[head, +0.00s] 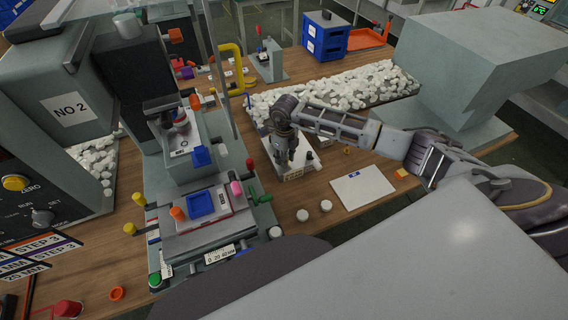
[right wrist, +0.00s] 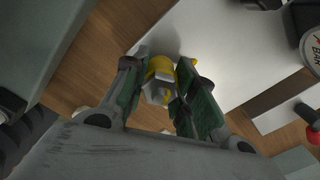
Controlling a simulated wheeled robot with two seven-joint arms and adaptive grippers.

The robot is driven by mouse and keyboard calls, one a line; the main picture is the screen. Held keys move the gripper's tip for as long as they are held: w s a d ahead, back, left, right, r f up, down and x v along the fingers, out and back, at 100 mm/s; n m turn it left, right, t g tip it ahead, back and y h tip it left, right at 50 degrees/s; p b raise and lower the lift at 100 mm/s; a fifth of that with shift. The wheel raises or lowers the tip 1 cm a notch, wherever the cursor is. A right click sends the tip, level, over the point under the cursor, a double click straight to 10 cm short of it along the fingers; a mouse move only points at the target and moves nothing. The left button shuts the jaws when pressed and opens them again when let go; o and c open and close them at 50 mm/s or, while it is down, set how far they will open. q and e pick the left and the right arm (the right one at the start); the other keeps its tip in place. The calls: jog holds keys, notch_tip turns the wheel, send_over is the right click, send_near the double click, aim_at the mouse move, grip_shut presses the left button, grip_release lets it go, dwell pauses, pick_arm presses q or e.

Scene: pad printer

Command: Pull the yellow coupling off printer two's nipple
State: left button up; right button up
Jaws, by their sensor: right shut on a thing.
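Printer two is the grey machine with the NO 2 label (head: 70,108) at the left of the head view. My right gripper (head: 284,166) points down over a low white block (head: 312,158) to the right of the printer. In the right wrist view its two green-padded fingers (right wrist: 165,88) are shut on the yellow coupling (right wrist: 160,66), which has a grey hex end facing the camera. A white surface lies behind the coupling. The gripper hides the coupling in the head view. I cannot make out the nipple or whether the coupling is still on it. My left gripper is not in view.
White pieces fill a long tray (head: 345,93) behind the gripper. A white sheet (head: 363,187) and two white round pieces (head: 326,205) lie on the wooden table in front. Printer two's bed with a blue tray (head: 201,204) stands at the left. A large grey box (head: 470,70) is at the right.

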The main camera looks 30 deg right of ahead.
grip_shut()
jog(key=shift+r+p, duration=0.5)
jog(key=shift+r, duration=0.45)
dwell(1.3)
jog(key=shift+r+p, duration=1.25)
jog(key=shift+r, duration=1)
